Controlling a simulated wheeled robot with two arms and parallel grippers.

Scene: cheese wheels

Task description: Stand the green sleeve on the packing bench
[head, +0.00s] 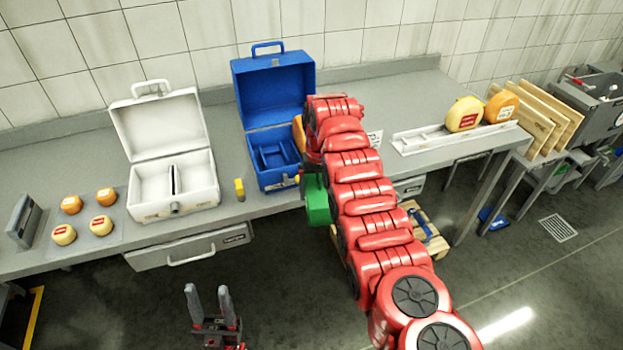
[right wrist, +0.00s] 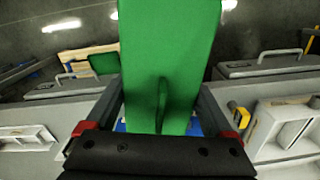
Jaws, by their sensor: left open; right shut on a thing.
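The green sleeve (head: 318,202) hangs near the front edge of the grey packing bench (head: 397,95), below the blue case. In the right wrist view the sleeve (right wrist: 168,50) fills the middle between the two fingers of my right gripper (right wrist: 161,95), which is shut on it. In the head view my red right arm hides most of that gripper and part of the sleeve. I cannot tell the sleeve's height over the bench. My left gripper (head: 208,305) is open and empty, low in front of the bench over the floor.
An open blue case (head: 272,90) and an open white case (head: 160,125) stand on the bench, with a yellow item (head: 239,189) between them. Several cheese wheels (head: 103,225) lie at the left. A white tray (head: 420,139) is at the right. Bench behind my right arm is clear.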

